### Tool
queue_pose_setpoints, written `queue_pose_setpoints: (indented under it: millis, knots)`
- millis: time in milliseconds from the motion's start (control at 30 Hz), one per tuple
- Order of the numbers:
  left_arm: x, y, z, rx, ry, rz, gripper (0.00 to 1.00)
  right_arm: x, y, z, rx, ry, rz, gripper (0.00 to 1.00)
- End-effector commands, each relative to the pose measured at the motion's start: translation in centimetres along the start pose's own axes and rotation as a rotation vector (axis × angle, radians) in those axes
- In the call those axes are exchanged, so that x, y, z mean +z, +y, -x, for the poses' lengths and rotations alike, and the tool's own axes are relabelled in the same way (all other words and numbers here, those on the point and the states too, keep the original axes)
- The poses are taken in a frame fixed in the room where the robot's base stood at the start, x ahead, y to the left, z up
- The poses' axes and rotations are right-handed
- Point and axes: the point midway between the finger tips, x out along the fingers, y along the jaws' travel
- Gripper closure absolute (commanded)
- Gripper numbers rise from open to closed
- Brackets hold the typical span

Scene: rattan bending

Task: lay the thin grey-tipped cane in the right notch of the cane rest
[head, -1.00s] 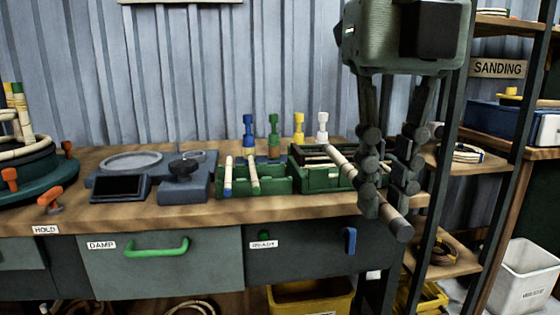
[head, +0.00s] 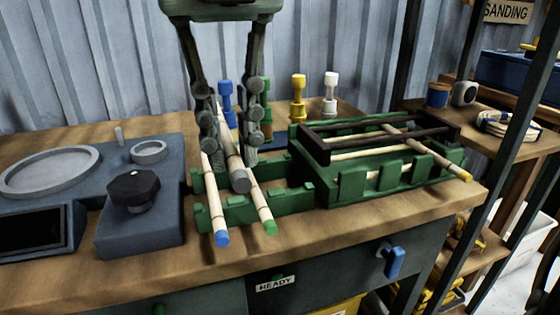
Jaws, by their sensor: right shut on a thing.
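The grey-tipped cane (head: 233,165) is in my right gripper (head: 230,158), whose fingers come down from the top on both sides of it. Its grey end points toward me. The green cane rest (head: 292,201) is below, on the workbench. A blue-tipped cane (head: 214,208) and a green-tipped cane (head: 259,204) lie across the rest. In the picture the held cane's end shows between them, left of the rest's right end. I cannot tell whether it touches the rest. The fingers hide part of the rest and canes. My left gripper is not in view.
A green crate (head: 352,188) with a dark frame (head: 322,150) and a yellow-tipped cane (head: 445,171) stands close on the right. A blue-grey device with a black knob (head: 133,188) is on the left. Colored posts, including a white one (head: 330,92), stand behind.

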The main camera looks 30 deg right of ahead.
Motion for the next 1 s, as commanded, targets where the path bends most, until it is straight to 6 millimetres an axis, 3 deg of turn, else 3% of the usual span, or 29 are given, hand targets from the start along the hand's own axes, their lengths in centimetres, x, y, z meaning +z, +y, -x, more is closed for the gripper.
queue_pose_setpoints:
  millis: [133, 400, 600, 767, 1000]
  knots:
    - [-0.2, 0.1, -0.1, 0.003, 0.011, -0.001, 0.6, 0.8, -1.2, -1.0, -0.002, -0.001, -0.001, 1.0]
    - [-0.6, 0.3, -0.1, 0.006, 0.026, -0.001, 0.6, 3.7, -6.5, -4.7, 0.004, 0.004, 0.002, 1.0]
    - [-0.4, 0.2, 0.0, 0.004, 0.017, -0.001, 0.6, 5.3, -9.3, -6.5, 0.003, 0.001, 0.002, 1.0]
    - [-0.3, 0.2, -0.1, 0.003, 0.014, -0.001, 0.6, 5.7, -10.0, -7.3, 0.0, 0.002, 0.003, 1.0]
    - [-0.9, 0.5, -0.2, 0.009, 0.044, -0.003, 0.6, 5.6, -10.0, -10.4, 0.0, 0.004, 0.004, 1.0]
